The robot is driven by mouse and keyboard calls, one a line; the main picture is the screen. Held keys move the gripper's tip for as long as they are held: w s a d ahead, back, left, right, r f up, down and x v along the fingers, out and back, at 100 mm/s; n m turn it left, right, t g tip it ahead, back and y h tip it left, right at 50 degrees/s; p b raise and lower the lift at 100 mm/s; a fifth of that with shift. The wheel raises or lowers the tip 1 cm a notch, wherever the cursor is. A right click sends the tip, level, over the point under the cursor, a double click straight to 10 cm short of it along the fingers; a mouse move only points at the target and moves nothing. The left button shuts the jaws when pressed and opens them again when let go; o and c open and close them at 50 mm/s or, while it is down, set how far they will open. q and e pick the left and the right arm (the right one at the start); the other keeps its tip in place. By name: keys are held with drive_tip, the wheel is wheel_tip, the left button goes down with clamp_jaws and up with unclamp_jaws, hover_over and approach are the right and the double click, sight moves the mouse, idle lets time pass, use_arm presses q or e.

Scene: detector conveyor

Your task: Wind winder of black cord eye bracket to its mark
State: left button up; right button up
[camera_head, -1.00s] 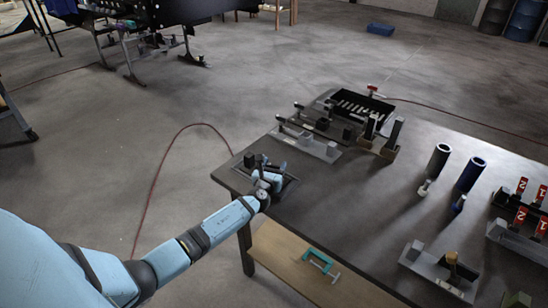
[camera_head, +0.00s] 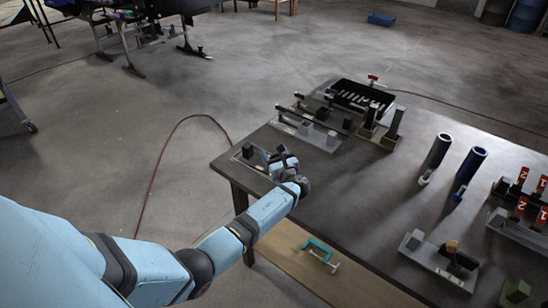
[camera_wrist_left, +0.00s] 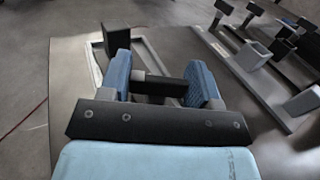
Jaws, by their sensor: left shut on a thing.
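My left gripper (camera_head: 281,158) is over the near left corner of the table, at the right side of a low grey frame (camera_head: 240,158). In the left wrist view its two blue-padded fingers (camera_wrist_left: 161,84) are shut on a short dark piece (camera_wrist_left: 168,87), likely the winder, with a small grey block at its left end. A dark upright block (camera_wrist_left: 117,36), possibly part of the bracket, stands at the frame, beyond the left finger. It also shows in the head view (camera_head: 248,151). The cord and the mark cannot be made out. My right gripper is not in view.
Grey fixtures with dark posts (camera_head: 306,133) and a black compartment tray (camera_head: 362,96) stand farther back. A black tube (camera_head: 438,151), a blue tube (camera_head: 470,168) and red numbered tags (camera_head: 522,178) are to the right. The table's middle is clear. A teal clamp (camera_head: 320,252) lies on the lower shelf.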

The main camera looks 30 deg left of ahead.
use_arm(q)
drive_tip(key=shift+n+g+y+b, duration=0.3)
drive_tip(key=shift+n+g+y, duration=0.15)
drive_tip(key=shift+g, duration=0.25)
idle(1.6)
drive_tip(key=o, duration=0.9)
drive_tip(key=shift+o, duration=0.2)
drive_tip(key=b+v, duration=0.1)
drive_tip(key=v, duration=1.2)
drive_tip(key=shift+s+d+r, duration=0.1)
drive_tip(key=shift+s+d, duration=0.2)
